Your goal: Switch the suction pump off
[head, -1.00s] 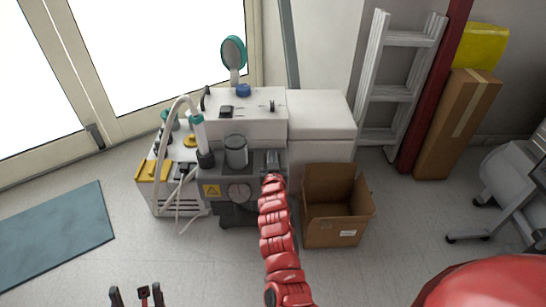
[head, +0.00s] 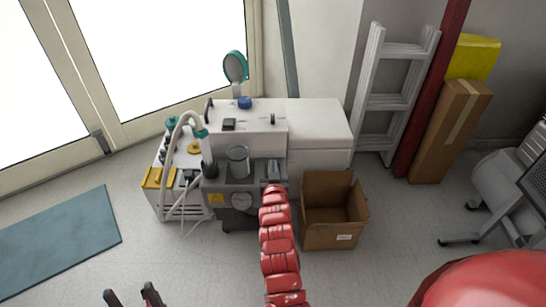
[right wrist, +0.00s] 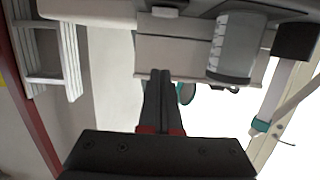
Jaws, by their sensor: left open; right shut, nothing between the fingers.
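The suction pump appears to be the grey unit (head: 230,186) at the front of the white equipment, with a clear jar (head: 238,161) on top, a round gauge (head: 241,201) and a yellow warning label. My right gripper (head: 273,168) is at the unit's right side, beyond the end of my red arm. In the right wrist view its fingers (right wrist: 160,74) are together and empty, with the jar (right wrist: 232,48) to their right. I cannot tell whether the fingertips touch anything. No switch is clearly readable. My left gripper (head: 133,297) is open and empty at the bottom edge, partly cut off.
An open cardboard box (head: 334,215) stands right of the pump. A white cabinet (head: 318,125) is behind it. Hoses and a yellow-trimmed cart (head: 168,180) stand left. A ladder (head: 390,100) leans at the back.

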